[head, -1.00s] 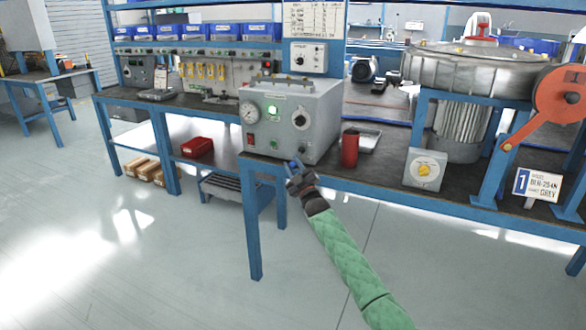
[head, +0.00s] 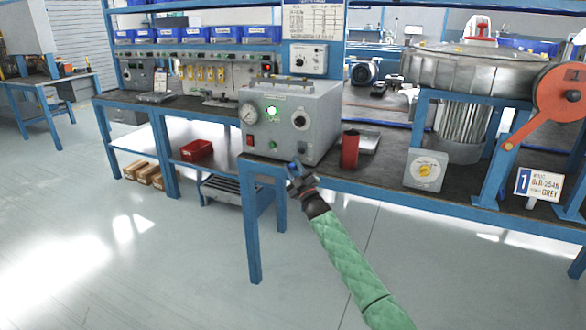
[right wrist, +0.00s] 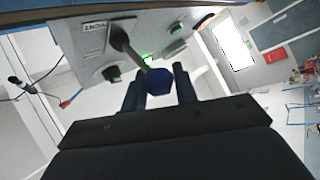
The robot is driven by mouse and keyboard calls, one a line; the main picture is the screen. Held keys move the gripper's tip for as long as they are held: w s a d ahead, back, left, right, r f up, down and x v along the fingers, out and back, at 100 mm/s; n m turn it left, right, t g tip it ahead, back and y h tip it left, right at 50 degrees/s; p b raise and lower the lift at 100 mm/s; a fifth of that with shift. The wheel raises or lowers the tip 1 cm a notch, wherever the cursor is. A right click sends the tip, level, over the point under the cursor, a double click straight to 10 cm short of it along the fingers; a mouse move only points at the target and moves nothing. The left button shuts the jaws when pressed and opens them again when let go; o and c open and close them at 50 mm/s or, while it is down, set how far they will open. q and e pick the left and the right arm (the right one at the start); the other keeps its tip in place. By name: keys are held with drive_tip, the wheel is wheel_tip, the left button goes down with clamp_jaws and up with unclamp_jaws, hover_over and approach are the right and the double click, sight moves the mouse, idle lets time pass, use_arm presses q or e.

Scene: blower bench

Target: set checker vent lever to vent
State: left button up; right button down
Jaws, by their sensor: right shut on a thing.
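The checker (head: 315,110) is a grey box on the bench with a round gauge, a lit green lamp, knobs and a red switch on its front. My right gripper (head: 295,168) is at the lower front of the checker, by the bench edge. In the right wrist view, the vent lever (right wrist: 124,42) is a dark arm that ends in a blue knob (right wrist: 159,82). The knob lies between the fingers of my right gripper (right wrist: 157,76), which is shut on it. In the head view the gripper hides most of the lever. My left gripper is not in view.
A box with a yellow knob (head: 426,170) and a large blower (head: 470,75) are farther right. The floor in front is clear.

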drive_tip(key=shift+d+f, duration=0.1)
drive_tip(key=shift+f, duration=0.2)
drive_tip(key=c, duration=1.1)
unclamp_jaws()
drive_tip(key=shift+w, duration=0.1)
drive_tip(key=shift+r, duration=0.1)
